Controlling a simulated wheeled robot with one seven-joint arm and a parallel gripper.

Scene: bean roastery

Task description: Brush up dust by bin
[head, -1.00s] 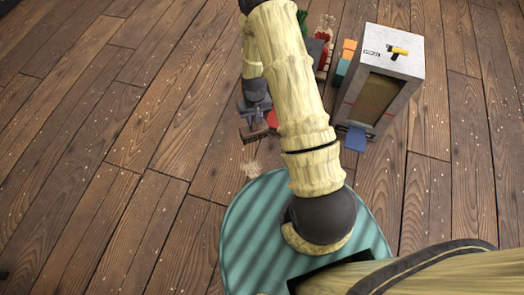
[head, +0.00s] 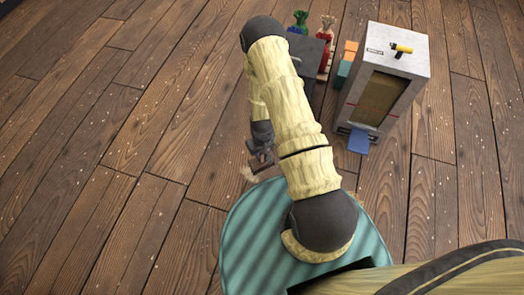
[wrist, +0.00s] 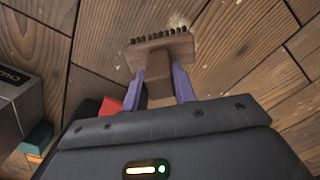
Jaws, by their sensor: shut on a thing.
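My gripper (wrist: 160,88) is shut on a brown wooden brush, with its purple fingers on both sides of the handle. The brush (wrist: 160,50) points its row of dark bristles toward the top of the wrist view. A pale patch of dust (wrist: 178,21) lies on the floor just beyond the bristles. In the head view the brush (head: 262,160) is low over the floor, beside the dust (head: 249,173); whether they touch I cannot tell. A light grey box (head: 402,58), possibly the bin, stands to the right with a dark front opening.
A blue flap or tray (head: 358,142) sits at the box's front. Orange (head: 350,47) and teal (head: 342,71) blocks stand left of it. A dark grey box (head: 308,52) is partly behind my arm, near red and green bags. The plank floor at left is clear.

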